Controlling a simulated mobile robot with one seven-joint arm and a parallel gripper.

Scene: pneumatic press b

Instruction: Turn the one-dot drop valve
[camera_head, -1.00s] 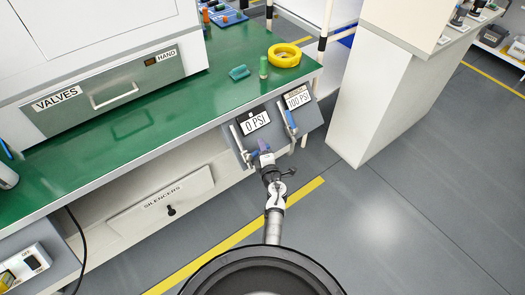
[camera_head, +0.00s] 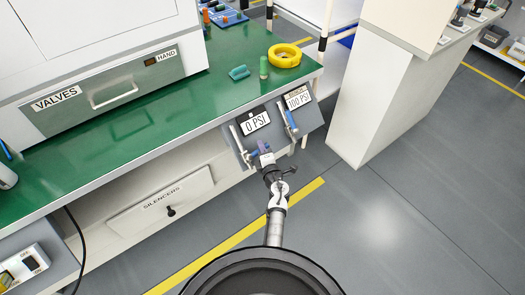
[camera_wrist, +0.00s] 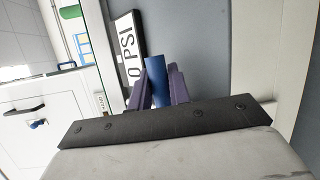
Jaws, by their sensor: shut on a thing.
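A grey valve panel (camera_head: 312,118) hangs below the front edge of the bench and carries a "0 PSI" plate (camera_head: 255,122) and a "100 PSI" plate (camera_head: 298,97). My gripper (camera_head: 264,147) is at the panel just below the "0 PSI" plate. In the wrist view its purple fingers (camera_wrist: 159,88) are shut on a blue valve handle (camera_wrist: 156,76), beside the "0 PSI" plate (camera_wrist: 127,48). The handle's lower part is hidden by the fingers. A second valve with a blue handle (camera_head: 288,116) stands by the "100 PSI" plate. Dot marks are too small to read.
The green bench (camera_head: 210,95) lies above the panel, with a yellow tape roll (camera_head: 284,56), a green cylinder (camera_head: 264,67) and a teal part (camera_head: 239,72) near its edge. A silencers drawer (camera_head: 162,200) is lower left. A white pillar (camera_head: 375,100) stands right. Floor in front is clear.

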